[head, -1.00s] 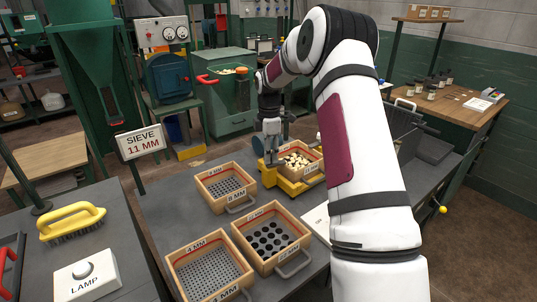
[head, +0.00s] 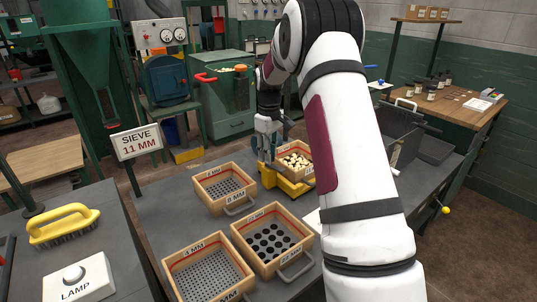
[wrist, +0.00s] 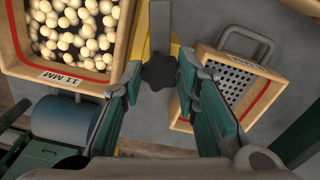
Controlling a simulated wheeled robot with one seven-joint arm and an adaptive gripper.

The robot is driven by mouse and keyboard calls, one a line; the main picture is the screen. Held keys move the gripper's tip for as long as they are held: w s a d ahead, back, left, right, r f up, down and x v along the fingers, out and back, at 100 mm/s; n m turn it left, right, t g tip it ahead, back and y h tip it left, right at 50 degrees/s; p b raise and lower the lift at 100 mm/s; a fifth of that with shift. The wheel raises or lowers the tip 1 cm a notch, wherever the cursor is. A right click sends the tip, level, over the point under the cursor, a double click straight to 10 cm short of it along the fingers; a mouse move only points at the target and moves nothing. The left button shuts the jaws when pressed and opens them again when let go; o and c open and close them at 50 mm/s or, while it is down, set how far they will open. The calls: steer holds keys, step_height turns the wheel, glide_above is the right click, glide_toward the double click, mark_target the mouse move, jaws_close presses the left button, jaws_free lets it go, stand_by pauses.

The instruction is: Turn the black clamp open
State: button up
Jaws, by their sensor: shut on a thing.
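The black clamp (wrist: 159,72) is a dark lobed knob at the yellow base, in the upper middle of the wrist view. My gripper (wrist: 160,78) has one finger on each side of it and is shut on it. In the head view my gripper (head: 267,152) points down at the left end of the yellow base (head: 291,187). The clamp itself is hidden by the fingers there. A wooden sieve box marked 11 MM (wrist: 72,70), filled with pale round balls, sits on the base beside the clamp.
Another wooden sieve (wrist: 228,80) stands right of my fingers in the wrist view. More sieves (head: 271,237) lie nearer on the grey table. A sign reads SIEVE 11 MM (head: 137,142). A dark metal box (head: 405,130) stands behind my arm on the right.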

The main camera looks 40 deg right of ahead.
steer(key=shift+m+b, duration=0.3)
steer(key=shift+m, duration=1.2)
steer(key=o, duration=1.2)
steer(key=shift+c, duration=0.2)
step_height(320, 180, up, 12)
